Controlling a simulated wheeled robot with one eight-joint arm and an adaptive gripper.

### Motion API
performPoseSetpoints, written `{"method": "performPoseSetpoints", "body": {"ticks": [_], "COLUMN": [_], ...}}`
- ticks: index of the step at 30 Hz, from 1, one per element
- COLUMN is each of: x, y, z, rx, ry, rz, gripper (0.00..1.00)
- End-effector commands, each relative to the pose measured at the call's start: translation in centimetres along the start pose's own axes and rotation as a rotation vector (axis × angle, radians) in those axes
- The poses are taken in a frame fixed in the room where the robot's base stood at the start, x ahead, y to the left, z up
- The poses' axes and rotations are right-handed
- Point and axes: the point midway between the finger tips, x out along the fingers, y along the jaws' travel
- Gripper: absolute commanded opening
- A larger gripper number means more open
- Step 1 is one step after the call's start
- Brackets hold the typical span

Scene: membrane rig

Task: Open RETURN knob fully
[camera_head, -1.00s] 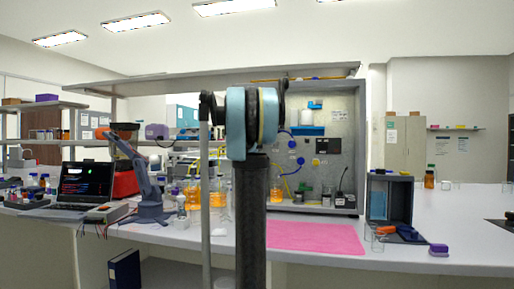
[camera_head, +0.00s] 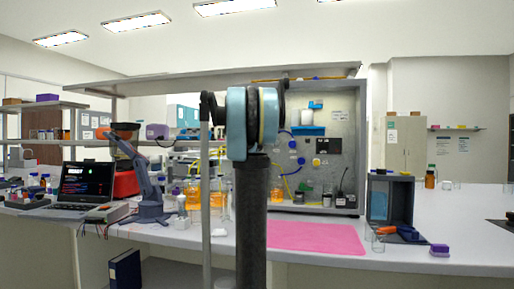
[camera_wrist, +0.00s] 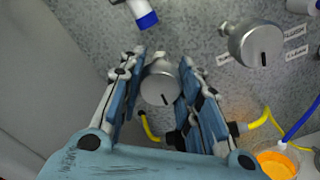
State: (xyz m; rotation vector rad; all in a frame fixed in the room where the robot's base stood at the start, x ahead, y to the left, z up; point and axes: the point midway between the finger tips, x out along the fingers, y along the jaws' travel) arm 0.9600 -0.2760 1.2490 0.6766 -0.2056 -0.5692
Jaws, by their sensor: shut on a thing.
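In the wrist view a round silver knob (camera_wrist: 160,86) with a black line near its lower edge sits between the two fingers of my gripper (camera_wrist: 162,64). The fingers are shut on its sides. No label shows beside this knob, so I cannot read whether it is marked RETURN. A second silver knob (camera_wrist: 255,46) with a black line is to the right, apart from my gripper, with small white labels beside it. In the head view my arm hides the gripper and the held knob in front of the grey panel (camera_head: 345,190).
In the wrist view a blue-ended fitting (camera_wrist: 147,18) is above the fingers. Yellow tubing (camera_wrist: 256,122) and an orange-filled vessel (camera_wrist: 277,165) are at lower right. In the head view a pink mat (camera_head: 315,238) lies on the bench, with a grey open box (camera_head: 377,198) to its right.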

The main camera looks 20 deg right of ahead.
Motion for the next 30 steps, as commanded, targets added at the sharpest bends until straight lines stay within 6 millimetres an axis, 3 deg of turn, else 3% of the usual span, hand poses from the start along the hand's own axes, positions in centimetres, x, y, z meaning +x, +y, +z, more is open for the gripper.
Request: {"method": "performPoseSetpoints", "body": {"ticks": [12,30], "x": [-0.06,-0.02], "y": [-0.08,-0.05], "z": [-0.06,-0.08], "rx": [-0.206,-0.242], "ry": [0.000,0.000], "rz": [-0.001,0.000], "gripper": [0.08,0.07]}}
